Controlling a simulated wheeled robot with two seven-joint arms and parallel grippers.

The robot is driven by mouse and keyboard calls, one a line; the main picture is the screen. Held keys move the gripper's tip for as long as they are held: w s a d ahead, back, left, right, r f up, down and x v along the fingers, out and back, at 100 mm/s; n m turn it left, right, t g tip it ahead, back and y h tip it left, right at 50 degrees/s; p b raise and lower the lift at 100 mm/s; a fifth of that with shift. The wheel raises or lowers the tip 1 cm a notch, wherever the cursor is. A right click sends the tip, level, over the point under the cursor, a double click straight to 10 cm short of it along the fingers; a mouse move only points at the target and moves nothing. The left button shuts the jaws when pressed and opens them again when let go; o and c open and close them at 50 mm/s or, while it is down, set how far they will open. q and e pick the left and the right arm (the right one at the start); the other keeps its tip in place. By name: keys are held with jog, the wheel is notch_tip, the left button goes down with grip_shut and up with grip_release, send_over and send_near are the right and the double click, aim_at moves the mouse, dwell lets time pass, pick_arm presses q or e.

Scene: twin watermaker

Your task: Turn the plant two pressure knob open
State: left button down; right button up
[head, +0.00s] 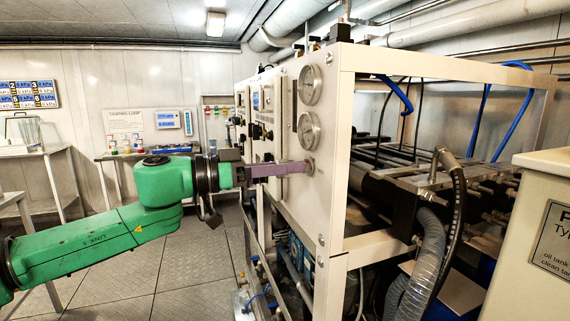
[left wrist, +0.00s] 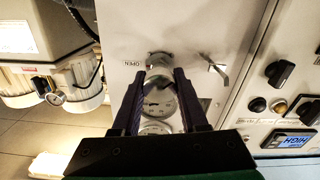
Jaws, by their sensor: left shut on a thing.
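My left gripper (head: 303,167) reaches in from the left to the white front panel (head: 323,200), its purple fingers at the panel below two round gauges. In the left wrist view the dark fingers of the left gripper (left wrist: 161,74) are shut on the pressure knob (left wrist: 159,59), a round metallic knob beside a label reading OPEN (left wrist: 133,63). The knob's far side shows past the fingertips; the rest is partly hidden, and its turn angle cannot be told. In the head view the fingers hide the knob. My right gripper is in neither view.
Two gauges (head: 309,132) sit on the panel above the gripper. A metal lever (left wrist: 218,70) and a black knob (left wrist: 280,73) are to the right in the wrist view. Grey hoses (head: 424,265) hang behind the panel. The floor (head: 190,275) by the arm is clear.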

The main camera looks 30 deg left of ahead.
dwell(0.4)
pick_arm(q)
jog(key=shift+c, duration=2.2)
grip_release()
jog(key=shift+s+a+f, duration=0.1)
jog(key=shift+a+f, duration=0.05)
jog(key=b+v, duration=0.6)
jog(key=v, duration=0.8)
